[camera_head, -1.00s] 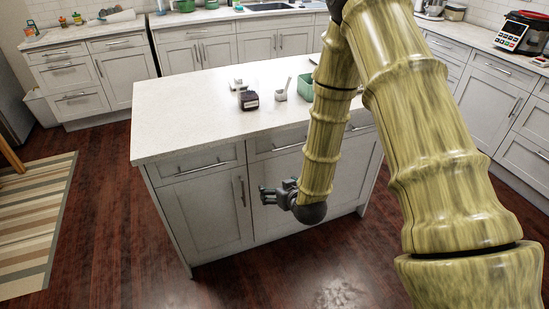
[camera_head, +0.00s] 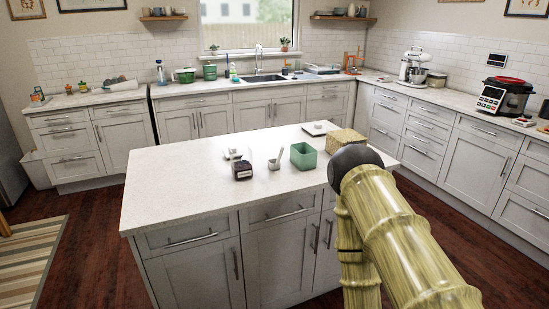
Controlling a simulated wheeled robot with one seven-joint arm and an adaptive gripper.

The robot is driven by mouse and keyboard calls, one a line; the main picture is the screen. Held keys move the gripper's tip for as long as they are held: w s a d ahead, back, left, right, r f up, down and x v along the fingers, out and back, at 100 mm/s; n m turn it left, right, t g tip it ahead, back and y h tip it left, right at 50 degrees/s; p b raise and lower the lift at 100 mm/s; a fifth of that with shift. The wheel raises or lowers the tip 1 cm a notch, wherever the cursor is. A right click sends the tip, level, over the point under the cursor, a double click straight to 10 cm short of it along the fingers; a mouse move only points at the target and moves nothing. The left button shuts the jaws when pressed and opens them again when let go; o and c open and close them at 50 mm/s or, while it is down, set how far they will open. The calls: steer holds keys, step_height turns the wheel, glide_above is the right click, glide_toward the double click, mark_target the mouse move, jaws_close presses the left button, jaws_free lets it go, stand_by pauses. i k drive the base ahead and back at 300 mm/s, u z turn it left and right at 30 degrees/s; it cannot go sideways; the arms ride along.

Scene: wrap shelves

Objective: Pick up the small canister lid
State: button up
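A small clear canister (camera_head: 242,170) with dark contents stands on the white island. Just behind it lies a small pale, flat item (camera_head: 233,153) that may be the small canister lid; it is too small to tell for sure. My gripper is not visible in the current view. My bamboo-patterned arm rises at the right, in front of the island's right side, ending at a dark round joint.
The island top (camera_head: 180,180) is clear on its left. A small white cup (camera_head: 275,164) with a stick, a green open box (camera_head: 303,156), a pale flat item (camera_head: 319,128) and a woven box (camera_head: 345,142) stand further right. Counters line the back and right walls.

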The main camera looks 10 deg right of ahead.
mark_target(225, 152)
steer(key=z, duration=1.3)
steer(key=i, duration=1.65)
steer(key=u, duration=2.35)
